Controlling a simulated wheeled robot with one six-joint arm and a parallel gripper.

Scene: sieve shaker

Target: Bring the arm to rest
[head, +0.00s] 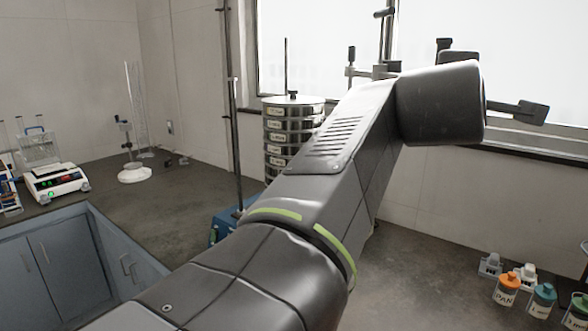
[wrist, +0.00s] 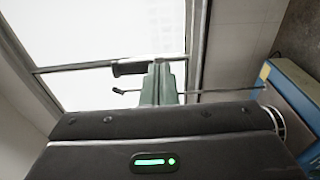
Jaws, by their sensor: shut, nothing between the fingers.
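My arm crosses the head view from the bottom up to the right, raised in front of the window. In the wrist view my gripper (wrist: 160,72) shows as two grey-green fingers close together, with nothing between them. The fingers point toward the window side, clear of any surface. In the head view the gripper cannot be made out clearly behind the arm. The sieve stack (head: 276,124) stands on the shaker, partly hidden by my arm. The shaker's blue base (head: 222,224) shows below it, and a blue box-like part (wrist: 297,92) is at the right in the wrist view.
A balance (head: 56,184) and a white-based stand (head: 134,174) are on the dark bench (head: 150,215) at left. Several capped bottles, one orange-topped (head: 507,290), stand at lower right. A shaker rod (head: 236,140) rises left of the stack. The window (head: 310,45) is behind.

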